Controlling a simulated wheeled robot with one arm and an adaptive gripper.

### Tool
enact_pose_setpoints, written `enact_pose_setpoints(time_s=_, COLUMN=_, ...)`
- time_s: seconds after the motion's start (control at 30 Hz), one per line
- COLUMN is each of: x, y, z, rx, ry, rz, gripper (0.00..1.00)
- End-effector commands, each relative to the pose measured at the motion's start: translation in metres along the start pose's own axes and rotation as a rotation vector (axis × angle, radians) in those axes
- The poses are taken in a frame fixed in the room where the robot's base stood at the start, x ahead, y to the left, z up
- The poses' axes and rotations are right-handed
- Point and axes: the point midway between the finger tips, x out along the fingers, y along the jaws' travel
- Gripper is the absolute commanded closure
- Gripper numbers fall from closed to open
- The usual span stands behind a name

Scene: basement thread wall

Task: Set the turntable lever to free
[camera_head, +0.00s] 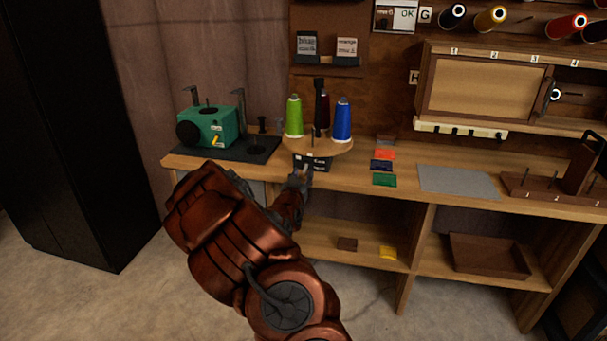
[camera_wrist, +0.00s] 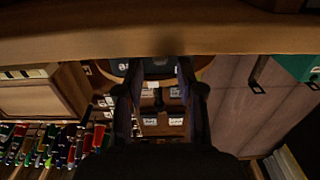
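The turntable (camera_head: 322,148) is a round wooden disc on the bench. It carries a green cone, a blue cone and a dark one behind. Below its disc is a dark base (camera_head: 318,163) with small white lettering that I cannot read in full. My gripper (camera_head: 300,177) is right in front of this base at the bench's front edge, partly hidden by my arm. In the wrist view my gripper (camera_wrist: 159,66) has its two fingers apart, with the dark base (camera_wrist: 122,67) close beyond the tips. The lever is not clearly visible; the fingers and the dark base obscure it.
A green machine (camera_head: 209,127) on a dark mat stands left of the turntable. Colored cards (camera_head: 384,166) and a grey mat (camera_head: 457,181) lie to the right. The bench edge (camera_wrist: 230,38) runs close to my gripper in the wrist view. Shelves below hold a tray (camera_head: 488,256).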

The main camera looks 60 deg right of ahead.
Motion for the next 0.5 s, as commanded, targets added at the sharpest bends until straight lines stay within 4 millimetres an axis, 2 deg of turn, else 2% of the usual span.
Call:
enact_pose_setpoints(time_s=0.2, x=0.014, y=0.001, z=0.001, rx=-0.001, ry=-0.002, rz=0.001, gripper=0.62)
enact_pose_setpoints(time_s=0.5, x=0.018, y=0.0, z=0.002, rx=0.0, ry=-0.003, rz=0.0, gripper=0.62)
